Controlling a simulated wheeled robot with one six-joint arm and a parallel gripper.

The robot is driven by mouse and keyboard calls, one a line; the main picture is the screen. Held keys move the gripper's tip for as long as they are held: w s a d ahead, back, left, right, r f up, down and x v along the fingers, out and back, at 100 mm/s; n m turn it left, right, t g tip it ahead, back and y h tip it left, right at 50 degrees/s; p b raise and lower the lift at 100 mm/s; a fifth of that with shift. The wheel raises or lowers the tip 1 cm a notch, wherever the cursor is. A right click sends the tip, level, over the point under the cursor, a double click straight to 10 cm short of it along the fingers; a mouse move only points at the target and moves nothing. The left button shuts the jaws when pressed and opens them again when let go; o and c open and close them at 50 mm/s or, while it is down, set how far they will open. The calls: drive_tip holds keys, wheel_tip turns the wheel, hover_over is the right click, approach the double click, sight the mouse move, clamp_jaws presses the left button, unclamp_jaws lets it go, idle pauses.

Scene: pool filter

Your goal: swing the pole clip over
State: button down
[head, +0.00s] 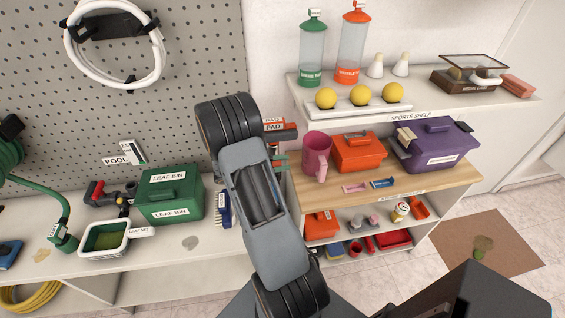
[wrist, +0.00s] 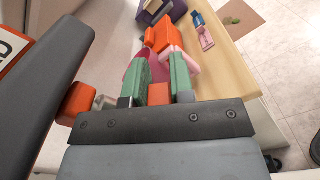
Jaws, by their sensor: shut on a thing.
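My gripper (wrist: 160,82) shows its two green fingers in the wrist view, closed on a small orange piece (wrist: 158,94). I take this piece for part of the pole clip; its full shape is hidden. An orange knob (wrist: 78,103) on a short metal pin sits just left of the fingers, beside a dark grey bar (wrist: 48,75). In the head view my arm covers most of this spot.
A pink mug (head: 316,152), an orange box (head: 358,152) and a purple box (head: 432,145) stand on the wooden shelf close right of the gripper. A green leaf bin (head: 168,195) stands on the left counter. The pegboard (head: 200,60) rises behind my arm.

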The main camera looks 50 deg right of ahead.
idle(0.3)
drive_tip(key=c, duration=1)
unclamp_jaws()
drive_tip(key=b+v, duration=0.3)
drive_tip(key=v, duration=1)
drive_tip(key=shift+w+a, duration=0.25)
drive_tip(key=shift+a, duration=0.05)
